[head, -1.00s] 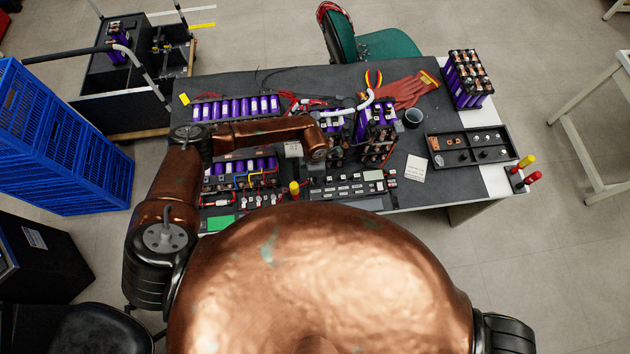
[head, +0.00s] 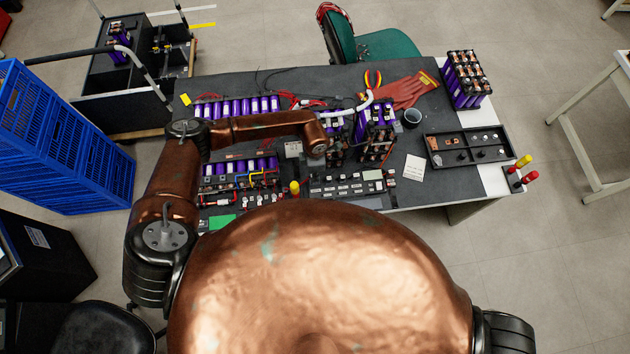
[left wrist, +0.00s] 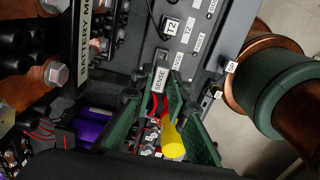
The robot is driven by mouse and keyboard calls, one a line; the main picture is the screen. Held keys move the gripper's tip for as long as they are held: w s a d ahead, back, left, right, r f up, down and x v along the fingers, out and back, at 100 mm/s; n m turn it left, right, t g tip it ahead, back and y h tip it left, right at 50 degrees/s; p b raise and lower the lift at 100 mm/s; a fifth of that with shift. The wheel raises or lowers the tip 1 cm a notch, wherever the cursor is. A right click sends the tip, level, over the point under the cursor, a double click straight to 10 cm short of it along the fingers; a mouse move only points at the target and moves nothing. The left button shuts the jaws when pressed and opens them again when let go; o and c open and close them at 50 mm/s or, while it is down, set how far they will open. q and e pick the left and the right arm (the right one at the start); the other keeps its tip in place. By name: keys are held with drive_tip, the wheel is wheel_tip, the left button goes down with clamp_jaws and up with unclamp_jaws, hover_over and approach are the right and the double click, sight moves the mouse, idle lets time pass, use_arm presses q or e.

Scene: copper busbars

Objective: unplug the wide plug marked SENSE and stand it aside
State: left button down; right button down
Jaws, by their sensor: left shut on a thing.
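My right gripper is not in view.
A yellow post (left wrist: 173,140) and red wires lie below the fingers. A T2 block (left wrist: 170,26) and a bolted battery module (left wrist: 78,40) are close by.

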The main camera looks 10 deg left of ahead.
use_arm(q)
drive_tip(key=s+d, duration=0.2)
drive_tip(key=d, duration=0.1)
drive_tip(key=s+d+f+b, duration=0.1)
drive_tip(key=s+d, duration=0.2)
drive_tip(key=d, duration=0.1)
drive_tip(key=s+d, duration=0.2)
drive_tip(key=d, duration=0.2)
drive_tip(key=shift+s+d+f, duration=0.15)
drive_tip(key=shift+s+f, duration=0.1)
drive_tip(key=shift+f, duration=0.1)
drive_tip(key=shift+f+b, duration=1.1)
drive_tip(key=shift+f, duration=0.2)
drive_tip(key=shift+f+b, duration=0.35)
drive_tip(key=shift+b, duration=0.05)
drive_tip(key=shift+f+b, duration=0.2)
drive_tip(key=shift+b, duration=0.1)
drive_tip(key=shift+f+b, duration=0.25)
drive_tip(key=shift+b, duration=0.1)
drive_tip(key=c, duration=1.8)
unclamp_jaws()
drive_tip(key=shift+r, duration=0.1)
